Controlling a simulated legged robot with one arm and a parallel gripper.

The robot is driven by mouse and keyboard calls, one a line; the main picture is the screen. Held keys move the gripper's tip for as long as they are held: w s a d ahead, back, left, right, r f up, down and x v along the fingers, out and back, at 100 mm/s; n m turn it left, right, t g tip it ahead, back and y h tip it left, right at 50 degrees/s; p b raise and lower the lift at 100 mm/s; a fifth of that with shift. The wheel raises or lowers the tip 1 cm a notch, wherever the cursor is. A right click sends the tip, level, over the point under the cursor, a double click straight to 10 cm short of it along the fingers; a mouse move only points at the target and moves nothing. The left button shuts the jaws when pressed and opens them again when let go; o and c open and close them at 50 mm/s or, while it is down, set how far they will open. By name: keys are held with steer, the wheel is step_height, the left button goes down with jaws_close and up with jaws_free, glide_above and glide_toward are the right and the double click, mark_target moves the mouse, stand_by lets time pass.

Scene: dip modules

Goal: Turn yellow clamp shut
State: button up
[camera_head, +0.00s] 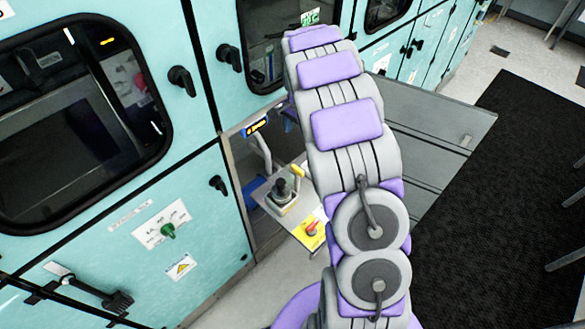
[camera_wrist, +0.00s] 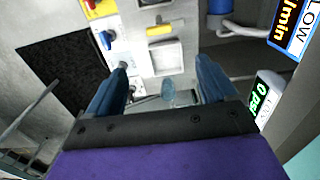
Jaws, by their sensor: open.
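The yellow clamp (camera_head: 299,170) shows in the head view as a small yellow handle just left of my arm, inside the open cabinet bay. In the wrist view a yellow handle (camera_wrist: 159,30), which looks like the same clamp, lies across the top centre beyond my fingertips. My gripper (camera_wrist: 163,62) is open, with its two blue fingers apart and nothing between the tips. The yellow handle is ahead of the gap and appears apart from both fingers. In the head view my arm hides the gripper.
A yellow plate with a red knob (camera_head: 312,228) sits below the clamp. A black-topped lever (camera_head: 281,188) stands to its left. The wrist view shows a blue handle (camera_wrist: 105,40), a psi display (camera_wrist: 264,95) and a flow display (camera_wrist: 290,28). An open cabinet door (camera_head: 440,125) stands right.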

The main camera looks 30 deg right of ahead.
glide_toward(298, 168)
steer(key=f+b, duration=0.1)
steer(key=f, duration=0.1)
steer(key=a+f+b, duration=0.1)
steer(key=f, duration=0.1)
steer(key=shift+f+b, duration=0.2)
steer(key=shift+b, duration=0.15)
steer(key=f, duration=0.1)
steer(key=d+f, duration=0.1)
steer(key=f, duration=0.1)
steer(key=f+b, duration=0.1)
steer(key=shift+d+f, duration=0.25)
steer(key=shift+d, duration=0.05)
steer(key=shift+a+f, duration=0.2)
steer(key=shift+a, duration=0.45)
steer(key=shift+c, duration=0.2)
steer(key=shift+d, duration=0.45)
steer(key=c, duration=0.6)
steer(key=shift+a, duration=0.1)
steer(key=c, duration=0.4)
